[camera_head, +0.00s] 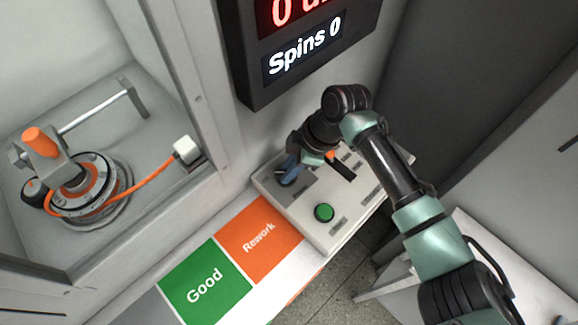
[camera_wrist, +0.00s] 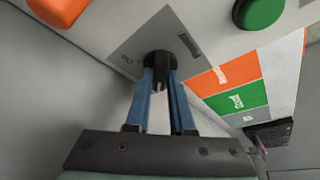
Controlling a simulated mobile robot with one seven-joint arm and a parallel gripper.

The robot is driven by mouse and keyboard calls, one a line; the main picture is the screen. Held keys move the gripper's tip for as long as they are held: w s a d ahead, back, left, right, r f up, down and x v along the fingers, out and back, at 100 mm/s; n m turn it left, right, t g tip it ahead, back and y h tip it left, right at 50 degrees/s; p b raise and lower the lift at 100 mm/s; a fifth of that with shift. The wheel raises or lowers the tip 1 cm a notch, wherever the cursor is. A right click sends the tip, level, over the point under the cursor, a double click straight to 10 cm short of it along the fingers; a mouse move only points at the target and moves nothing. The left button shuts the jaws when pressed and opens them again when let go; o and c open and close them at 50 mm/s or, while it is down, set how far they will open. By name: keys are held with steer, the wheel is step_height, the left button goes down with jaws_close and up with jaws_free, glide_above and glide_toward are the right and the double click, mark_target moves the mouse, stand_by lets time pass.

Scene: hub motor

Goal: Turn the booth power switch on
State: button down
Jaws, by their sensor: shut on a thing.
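The control panel (camera_head: 312,232) is a pale box against the back wall. Its power switch is a black rotary knob (camera_wrist: 158,61) on a grey plate (camera_wrist: 122,50) with small labels, too small to read surely. My gripper (camera_head: 287,172) is down at the panel's left part and hides the knob in the head view. In the wrist view, the blue fingers of my gripper (camera_wrist: 162,82) are shut on the knob from both sides. The knob's exact turn angle is hard to tell.
The panel also bears a green button (camera_head: 324,212) and, in the wrist view, an orange part (camera_wrist: 62,8). A display (camera_head: 305,47) reading "Spins 0" hangs above. Left are the orange Rework pad (camera_head: 259,236), green Good pad (camera_head: 205,284) and a booth with a hub motor (camera_head: 85,185).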

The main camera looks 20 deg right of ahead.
steer(key=shift+r+m+p, duration=0.1)
steer(key=shift+m+p, duration=0.2)
steer(key=m+p, duration=0.1)
steer(key=p, duration=0.1)
steer(key=m+t+p, duration=0.1)
steer(key=m+p, duration=0.1)
steer(key=shift+s+a+r+h, duration=0.15)
steer(key=shift+a+h, duration=0.05)
steer(key=shift+h, duration=0.2)
steer(key=m+h+p, duration=0.1)
steer(key=m+p, duration=0.1)
steer(key=m, duration=0.1)
steer(key=m+t+h+p, duration=0.1)
steer(key=m+p, duration=0.1)
steer(key=p, duration=0.1)
steer(key=shift+s+a+m+p, duration=0.1)
steer(key=shift+a+m+p, duration=0.05)
steer(key=shift+m+p, duration=0.25)
steer(key=m+h+p, duration=0.1)
steer(key=m, duration=0.1)
steer(key=m+p, duration=0.1)
steer(key=m, duration=0.1)
steer(key=shift+f+h+p, duration=0.2)
steer(key=shift+h+p, duration=0.15)
steer(key=shift+h, duration=0.05)
steer(key=shift+m+h+p, duration=0.55)
steer(key=shift+m+h, duration=0.25)
steer(key=shift+m, duration=1.5)
steer(key=c, duration=0.8)
jaws_free()
